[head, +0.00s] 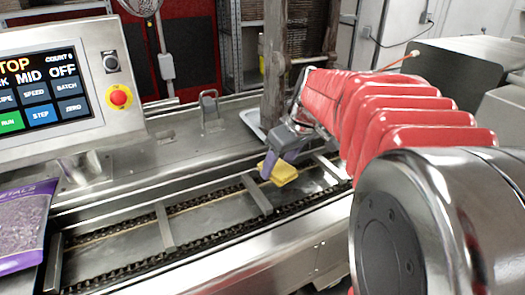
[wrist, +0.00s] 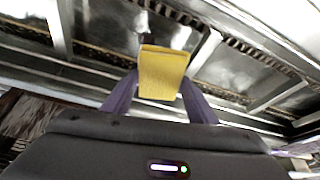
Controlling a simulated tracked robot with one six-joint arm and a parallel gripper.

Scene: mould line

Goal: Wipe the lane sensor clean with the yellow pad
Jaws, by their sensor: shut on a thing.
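My gripper (head: 268,168) is shut on the yellow pad (head: 284,173) and holds it over the chain lane. The pad also shows in the wrist view (wrist: 162,73), between the two purple fingers of my gripper (wrist: 160,85). A small dark thing, possibly the lane sensor (wrist: 147,42), shows just beyond the pad's far edge in the wrist view; I cannot tell whether the pad touches it. In the head view the pad and gripper hide that spot.
The chain lane (head: 205,213) has metal crossbars and side rails. A control panel (head: 60,85) with a red stop button (head: 120,97) stands at the left. A purple bag (head: 22,225) lies at the lower left. A metal handle (head: 209,105) and a pale tray (head: 252,127) are behind the lane.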

